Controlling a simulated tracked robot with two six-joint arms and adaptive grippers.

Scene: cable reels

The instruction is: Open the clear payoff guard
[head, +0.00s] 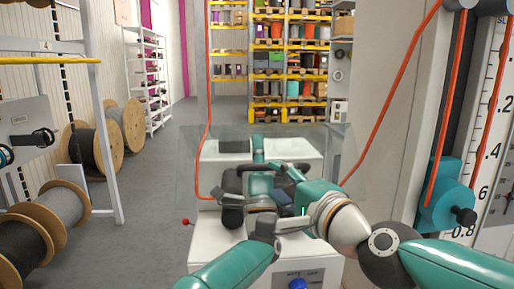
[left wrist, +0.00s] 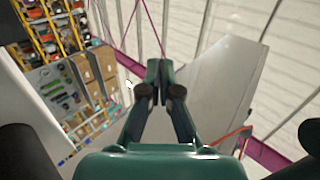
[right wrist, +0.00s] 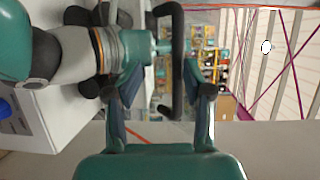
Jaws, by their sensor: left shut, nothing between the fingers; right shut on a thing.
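The clear payoff guard (head: 191,166) is a see-through panel standing around the top of the white machine in the middle of the head view. Its dark bar handle (head: 271,167) runs across the front, and shows in the right wrist view (right wrist: 178,62). My right gripper (head: 295,173) comes from the right and is shut on the handle; its fingers show either side of the bar in the right wrist view (right wrist: 164,75). My left gripper (head: 258,152) is shut, empty and pointing up just behind the handle; its fingertips meet in the left wrist view (left wrist: 159,72). My arms hide much of the guard's front.
The white machine cabinet (head: 215,240) has a blue knob (head: 298,284). A red ball-ended lever (head: 186,221) sticks out left. Orange cable (head: 208,80) hangs close on both sides. Cable reels (head: 60,210) stand left; a teal unit (head: 447,195) is at right.

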